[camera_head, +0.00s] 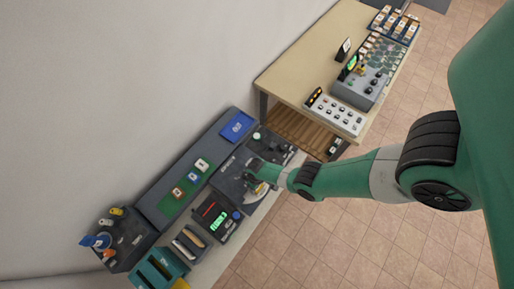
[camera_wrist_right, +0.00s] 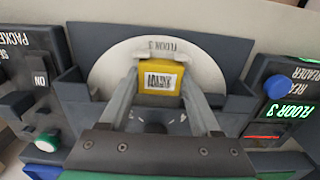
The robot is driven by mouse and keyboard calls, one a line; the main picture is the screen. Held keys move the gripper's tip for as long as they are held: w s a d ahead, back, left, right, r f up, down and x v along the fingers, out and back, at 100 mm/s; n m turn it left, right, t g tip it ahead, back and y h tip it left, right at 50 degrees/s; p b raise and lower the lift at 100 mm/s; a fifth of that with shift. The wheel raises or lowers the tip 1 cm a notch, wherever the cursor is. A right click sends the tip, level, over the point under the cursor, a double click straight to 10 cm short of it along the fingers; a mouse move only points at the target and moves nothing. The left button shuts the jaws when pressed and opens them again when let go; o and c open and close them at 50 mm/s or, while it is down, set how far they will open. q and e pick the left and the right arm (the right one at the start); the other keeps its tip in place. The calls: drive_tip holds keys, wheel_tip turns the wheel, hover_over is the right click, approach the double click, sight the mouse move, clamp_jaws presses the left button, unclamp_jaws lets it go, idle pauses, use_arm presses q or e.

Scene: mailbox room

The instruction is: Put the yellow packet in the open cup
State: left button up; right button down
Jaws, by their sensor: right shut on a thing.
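The yellow packet (camera_wrist_right: 160,77) has a white printed label. In the right wrist view it sits between the fingers of my right gripper (camera_wrist_right: 160,92), which is shut on it. The packet is in front of a pale round disc (camera_wrist_right: 115,68) marked FLOOR 3, set in a dark housing (camera_wrist_right: 75,92). In the head view my right gripper (camera_head: 261,186) is over the dark station in the middle of the bench; the packet is too small to make out clearly there. I cannot pick out the open cup for certain. My left gripper is not in view.
A reader (camera_head: 218,219) with a green FLOOR 3 display and blue button adjoins the station. A panel with an ON switch (camera_wrist_right: 39,79) and green button (camera_wrist_right: 46,142) is opposite. A green mat (camera_head: 184,189), blue tray (camera_head: 237,126) and envelope slots (camera_head: 188,243) stand nearby.

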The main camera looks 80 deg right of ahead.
idle(0.3)
unclamp_jaws()
idle(0.3)
wheel_tip(320, 180, up, 6)
drive_tip(key=p, duration=0.6)
idle(0.5)
